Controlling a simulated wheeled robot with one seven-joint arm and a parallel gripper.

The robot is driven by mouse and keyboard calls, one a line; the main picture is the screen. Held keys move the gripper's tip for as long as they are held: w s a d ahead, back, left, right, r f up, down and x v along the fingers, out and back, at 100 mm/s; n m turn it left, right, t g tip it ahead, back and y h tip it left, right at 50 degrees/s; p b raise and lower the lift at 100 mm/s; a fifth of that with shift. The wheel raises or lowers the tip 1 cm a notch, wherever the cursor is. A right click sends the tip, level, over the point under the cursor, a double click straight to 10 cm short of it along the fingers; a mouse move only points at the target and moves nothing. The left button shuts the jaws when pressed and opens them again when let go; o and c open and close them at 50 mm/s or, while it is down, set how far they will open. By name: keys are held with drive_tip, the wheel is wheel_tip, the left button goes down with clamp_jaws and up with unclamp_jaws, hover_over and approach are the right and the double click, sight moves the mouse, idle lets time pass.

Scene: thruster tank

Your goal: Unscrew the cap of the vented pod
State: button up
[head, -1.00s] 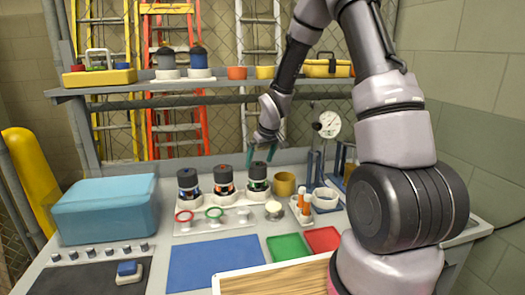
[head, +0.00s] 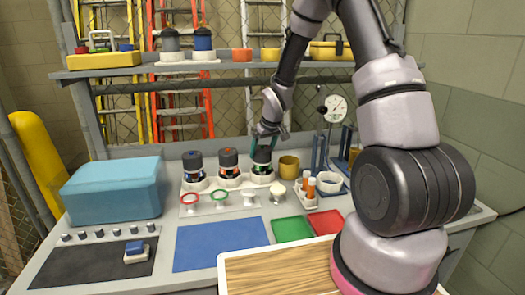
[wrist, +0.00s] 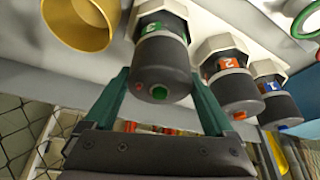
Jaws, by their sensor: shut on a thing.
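Three pods with dark caps stand in a row in a white holder: a blue-banded pod (head: 194,168) at the left, an orange-banded pod (head: 229,164) in the middle and a green-banded pod (head: 263,168) at the right. My gripper (head: 263,146) comes down from above and its green fingers are shut on the dark cap of the green-banded pod. In the wrist view, this cap (wrist: 161,76) lies between the two fingers. It has a green centre and a small red dot near its rim. The pod is upright and seated in the holder.
A gold cup (head: 289,167) stands close to the right of the gripped pod. Red and green rings (head: 219,194) stand in front. A shelf (head: 215,70) with pods and cups runs behind my arm. A blue mat (head: 218,245) at the front is clear.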

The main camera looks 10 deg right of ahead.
drive_tip(key=shift+d+n, duration=0.15)
drive_tip(key=shift+n, duration=0.35)
drive_tip(key=shift+n+g+y, duration=0.3)
drive_tip(key=shift+n+y, duration=0.2)
drive_tip(key=shift+n, duration=0.4)
drive_tip(key=n+g, duration=0.1)
drive_tip(key=n, duration=0.2)
drive_tip(key=n+y, duration=0.1)
drive_tip(key=n, duration=0.1)
drive_tip(key=shift+n+g, duration=0.4)
drive_tip(key=n+g+y, duration=0.1)
drive_tip(key=n, duration=0.3)
drive_tip(key=n+g, duration=0.2)
drive_tip(key=n, duration=0.2)
drive_tip(key=shift+n, duration=0.3)
drive_tip(key=o, duration=1)
drive_tip(key=shift+c, duration=0.2)
